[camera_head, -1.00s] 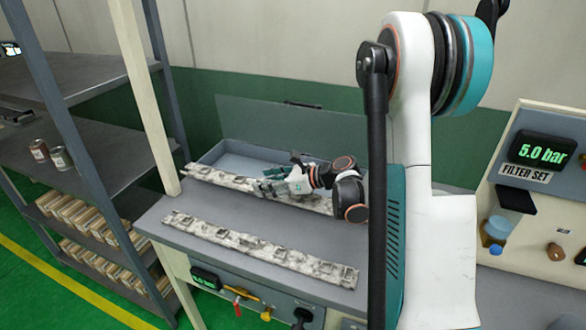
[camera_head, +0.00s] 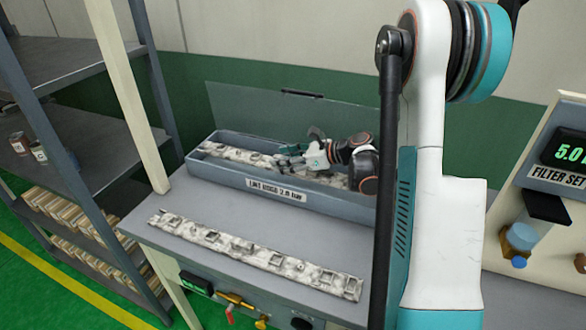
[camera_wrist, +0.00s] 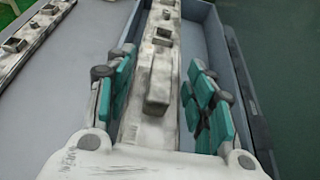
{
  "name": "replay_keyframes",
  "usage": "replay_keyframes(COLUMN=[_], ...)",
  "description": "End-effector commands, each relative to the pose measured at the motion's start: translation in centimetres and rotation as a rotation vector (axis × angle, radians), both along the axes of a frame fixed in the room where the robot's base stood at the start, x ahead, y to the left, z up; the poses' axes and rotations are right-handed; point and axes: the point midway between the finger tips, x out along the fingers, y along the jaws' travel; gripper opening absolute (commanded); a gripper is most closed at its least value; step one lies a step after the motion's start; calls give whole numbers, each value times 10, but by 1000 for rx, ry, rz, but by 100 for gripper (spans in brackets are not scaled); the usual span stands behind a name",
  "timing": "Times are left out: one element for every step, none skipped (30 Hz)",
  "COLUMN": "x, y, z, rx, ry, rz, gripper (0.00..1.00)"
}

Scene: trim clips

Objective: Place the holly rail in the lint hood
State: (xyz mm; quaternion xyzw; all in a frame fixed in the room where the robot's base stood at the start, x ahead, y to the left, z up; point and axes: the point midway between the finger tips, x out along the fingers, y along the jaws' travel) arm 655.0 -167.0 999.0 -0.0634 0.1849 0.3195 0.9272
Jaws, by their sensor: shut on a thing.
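A long, mottled grey-white rail with raised square blocks (camera_head: 238,154), taken as the holly rail, lies lengthwise inside the lint hood (camera_head: 340,204), a grey-blue open tray with a label on its front wall. My gripper (camera_head: 308,158) is over the hood, shut on this rail near its middle. In the wrist view the teal-padded fingers (camera_wrist: 160,80) stand on either side of the rail (camera_wrist: 161,45), which runs between the hood's walls (camera_wrist: 218,50). The rail's underside is hidden, so I cannot tell whether it touches the hood floor.
A second similar rail (camera_head: 255,254) lies on the grey bench (camera_head: 160,195) in front of the hood. A clear raised lid (camera_head: 290,115) stands behind the hood. A shelf rack (camera_head: 75,95) is at left, a filter panel (camera_head: 550,185) at right.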

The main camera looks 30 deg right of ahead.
Motion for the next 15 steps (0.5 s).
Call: replay_keyframes(x=[8,13,19,23,27,32,35,39,39,38,38,38,38,38,38], y=[-11,-17,-24,-29,-34,-41,-45,-50,-51,-49,-49,-49,-49,-49,-49], z=[-2,-2,-2,-2,-2,-2,-2,-2,-7,-12,-15,-18,-19,-20,-22], rx=[1,1,1,1,1,1,1,1,1,1,1,1,1,1,1], ry=[0,0,-1,-1,-1,0,0,0,0,-1,-1,-1,-1,-1,-1], rz=[-1,-1,0,0,0,-1,-1,-1,0,1,1,0,0,0,0], gripper=[16,16,16,16,16,16,16,16,16,16,16,16,16,16,16])
